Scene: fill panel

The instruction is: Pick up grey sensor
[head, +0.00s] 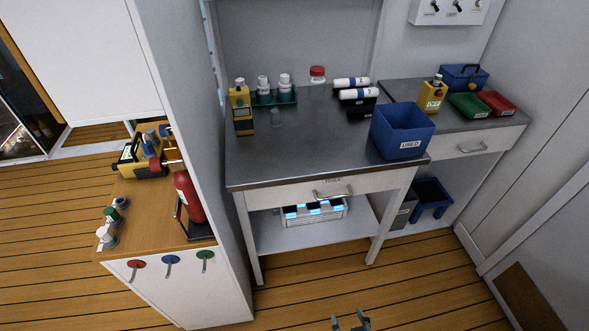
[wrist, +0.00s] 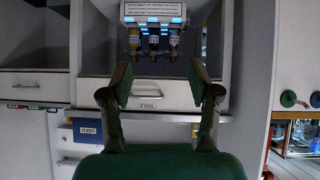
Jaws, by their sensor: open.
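My gripper (head: 350,321) shows at the bottom edge of the head view, low in front of the bench and well apart from the cylinder. In the wrist view my gripper (wrist: 158,84) is open with nothing between its fingers, facing the bench drawer (wrist: 150,93).
A blue bin (head: 402,130) marked USED stands at the bench's right front corner. A red-capped jar (head: 317,82) and white rolls (head: 358,94) stand behind. A tall partition (head: 190,120) borders the bench on the left. The middle front of the bench top is clear.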

